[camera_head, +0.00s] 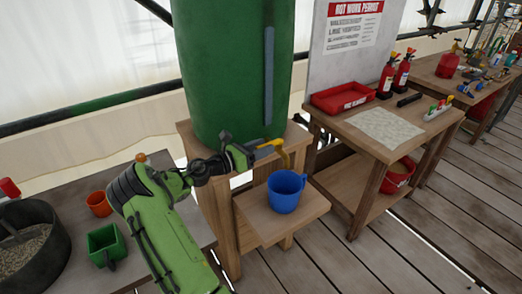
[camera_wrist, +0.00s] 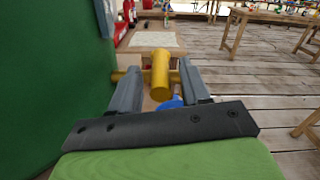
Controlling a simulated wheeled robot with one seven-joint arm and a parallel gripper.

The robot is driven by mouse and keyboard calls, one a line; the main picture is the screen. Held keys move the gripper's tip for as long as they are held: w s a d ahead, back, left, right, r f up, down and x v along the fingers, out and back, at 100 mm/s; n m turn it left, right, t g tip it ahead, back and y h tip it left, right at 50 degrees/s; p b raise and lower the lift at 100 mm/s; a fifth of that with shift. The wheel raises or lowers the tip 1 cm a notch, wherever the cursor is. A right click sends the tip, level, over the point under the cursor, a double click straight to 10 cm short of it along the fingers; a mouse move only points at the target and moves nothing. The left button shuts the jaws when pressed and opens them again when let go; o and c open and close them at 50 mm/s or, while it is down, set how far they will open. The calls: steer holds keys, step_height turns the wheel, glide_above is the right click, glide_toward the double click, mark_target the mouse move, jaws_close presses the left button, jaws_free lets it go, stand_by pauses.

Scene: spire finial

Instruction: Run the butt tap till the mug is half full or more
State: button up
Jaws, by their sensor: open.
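The green water butt (camera_head: 235,75) stands on a wooden stand (camera_head: 222,215). Its yellow tap (camera_head: 273,146) sticks out low on the butt's side. The blue mug (camera_head: 286,194) stands upright on a low wooden shelf below the tap; its water level cannot be made out. My gripper (camera_head: 250,150) is at the tap. In the wrist view, my gripper (camera_wrist: 158,88) is open, with one finger on each side of the yellow tap (camera_wrist: 160,72). Contact cannot be told. A bit of the blue mug (camera_wrist: 174,102) shows below the tap, mostly hidden.
A bench (camera_head: 435,118) to the right bears a red tray (camera_head: 342,97), two fire extinguishers (camera_head: 396,72) and a pale cloth. At the left, a table holds a dark gravel pan (camera_head: 62,238), an orange cup (camera_head: 98,203) and a green box (camera_head: 106,243). The plank floor in front is clear.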

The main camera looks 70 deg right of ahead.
jaws_close()
stand_by(0.5)
